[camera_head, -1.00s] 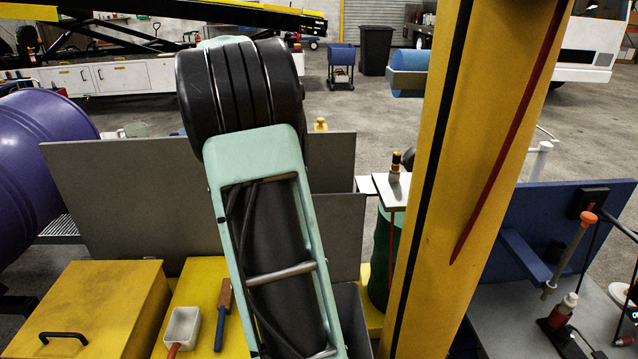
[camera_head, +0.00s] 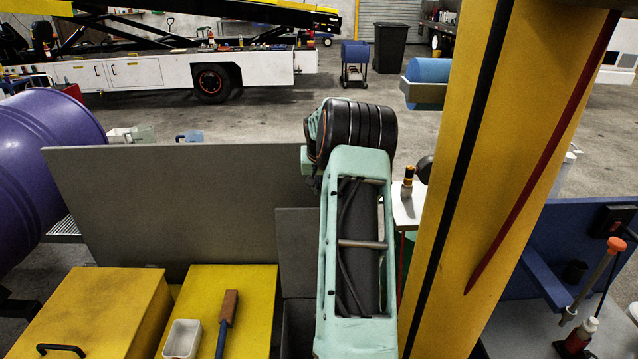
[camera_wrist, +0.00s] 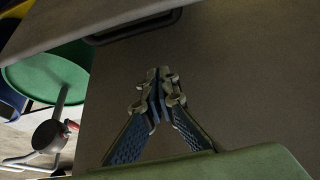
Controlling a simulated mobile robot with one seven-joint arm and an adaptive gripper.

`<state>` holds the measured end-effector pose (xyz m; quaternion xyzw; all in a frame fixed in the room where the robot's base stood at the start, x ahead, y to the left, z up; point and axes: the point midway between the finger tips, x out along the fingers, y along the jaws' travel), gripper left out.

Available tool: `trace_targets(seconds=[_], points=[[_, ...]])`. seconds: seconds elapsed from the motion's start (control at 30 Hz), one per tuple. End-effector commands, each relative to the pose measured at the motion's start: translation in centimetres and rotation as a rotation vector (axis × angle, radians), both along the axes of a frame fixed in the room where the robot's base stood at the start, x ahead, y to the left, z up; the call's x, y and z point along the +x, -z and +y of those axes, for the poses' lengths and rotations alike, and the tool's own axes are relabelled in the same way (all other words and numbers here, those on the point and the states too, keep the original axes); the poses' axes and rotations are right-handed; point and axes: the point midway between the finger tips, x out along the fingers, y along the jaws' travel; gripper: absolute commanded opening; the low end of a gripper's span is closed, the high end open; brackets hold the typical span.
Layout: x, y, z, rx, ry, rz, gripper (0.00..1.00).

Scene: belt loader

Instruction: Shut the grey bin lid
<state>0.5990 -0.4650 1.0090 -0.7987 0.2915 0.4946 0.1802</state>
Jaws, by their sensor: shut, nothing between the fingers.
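The grey bin (camera_head: 297,325) stands right of the yellow boxes in the head view, partly covered by my arm. Its grey lid (camera_head: 297,245) stands raised, nearly upright, at the back of the bin. My arm passes in front of the lid's right part. My gripper is hidden in the head view. In the wrist view my gripper (camera_wrist: 158,85) is shut and empty, in front of a flat grey-brown panel with a dark handle (camera_wrist: 135,26). The panel looks like the lid, but I cannot be sure. I cannot tell whether the fingertips touch it.
A large grey panel (camera_head: 165,205) stands behind the boxes. A yellow post (camera_head: 500,150) rises close on my arm's right. A green disc (camera_wrist: 50,72) shows in the wrist view.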

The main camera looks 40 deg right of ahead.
Motion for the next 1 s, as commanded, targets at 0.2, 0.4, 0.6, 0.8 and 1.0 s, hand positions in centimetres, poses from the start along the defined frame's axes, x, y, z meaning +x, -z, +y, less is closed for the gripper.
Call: trace_targets(seconds=[0.2, 0.4, 0.6, 0.8, 1.0], points=[[1.3, 3.4, -1.0, 0.002, 0.0, 0.001, 0.0], [1.2, 4.7, -1.0, 0.0, 0.0, 0.0, 0.0], [-0.2, 5.0, 0.2, 0.0, 0.001, 0.0, 0.0], [-1.0, 5.2, 0.9, -0.001, 0.0, -0.001, 0.0], [-1.2, 5.3, 1.0, 0.0, 0.001, -0.001, 0.0]])
